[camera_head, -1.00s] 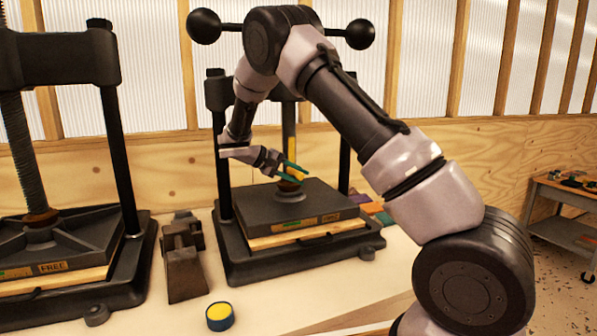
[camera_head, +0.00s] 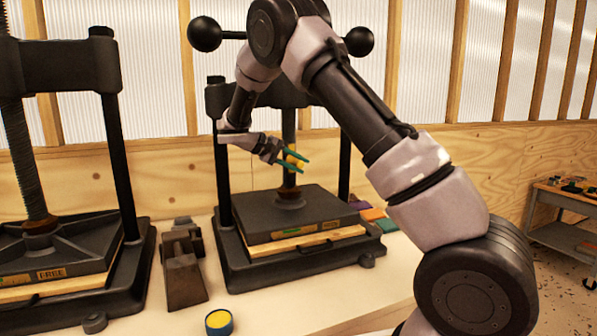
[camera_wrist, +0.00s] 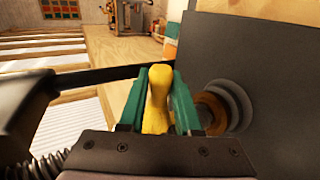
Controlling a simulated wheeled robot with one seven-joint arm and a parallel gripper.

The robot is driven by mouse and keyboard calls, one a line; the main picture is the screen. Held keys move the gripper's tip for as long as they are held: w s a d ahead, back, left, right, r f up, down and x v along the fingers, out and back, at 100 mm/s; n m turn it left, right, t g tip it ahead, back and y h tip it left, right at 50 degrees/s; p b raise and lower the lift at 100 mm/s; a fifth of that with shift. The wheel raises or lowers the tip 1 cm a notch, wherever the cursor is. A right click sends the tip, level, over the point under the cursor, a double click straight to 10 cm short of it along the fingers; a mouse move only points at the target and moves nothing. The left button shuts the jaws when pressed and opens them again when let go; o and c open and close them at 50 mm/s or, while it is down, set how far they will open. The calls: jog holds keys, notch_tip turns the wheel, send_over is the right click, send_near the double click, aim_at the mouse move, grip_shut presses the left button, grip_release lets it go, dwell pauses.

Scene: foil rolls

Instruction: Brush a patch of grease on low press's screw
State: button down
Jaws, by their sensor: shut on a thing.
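The right-hand, lower-looking press (camera_head: 300,270) has a dark upright screw (camera_head: 289,130) ending in a round foot on its flat plate. My gripper (camera_head: 296,160) is in front of that screw, above the plate, with its green fingers shut on a yellow brush handle (camera_wrist: 157,98). The brush's bristles are not clear in either view. In the wrist view the screw's foot (camera_wrist: 225,105), with a brownish collar, lies just right of the fingers. I cannot tell whether the brush touches the screw. A blue tin with yellow contents (camera_head: 219,321) stands on the bench at the front.
A second, taller press (camera_head: 60,270) stands at left, its plate labelled FREE. A dark metal block (camera_head: 184,275) sits between the presses. A cart (camera_head: 565,225) stands at far right.

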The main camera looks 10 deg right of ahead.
jog(key=shift+s+r, duration=0.1)
jog(key=shift+r, duration=3.05)
notch_tip(320, 180, down, 12)
jog(key=shift+f, duration=0.2)
jog(key=shift+s+d, duration=0.2)
jog(key=shift+s, duration=0.75)
jog(key=shift+s+d, duration=0.2)
jog(key=shift+s, duration=0.8)
jog(key=shift+s+d, duration=0.2)
jog(key=shift+s, duration=0.75)
jog(key=shift+s, duration=0.15)
jog(key=shift+s+d, duration=0.15)
jog(key=shift+s, duration=0.55)
jog(key=shift+s+d, duration=0.15)
jog(key=shift+s, duration=0.5)
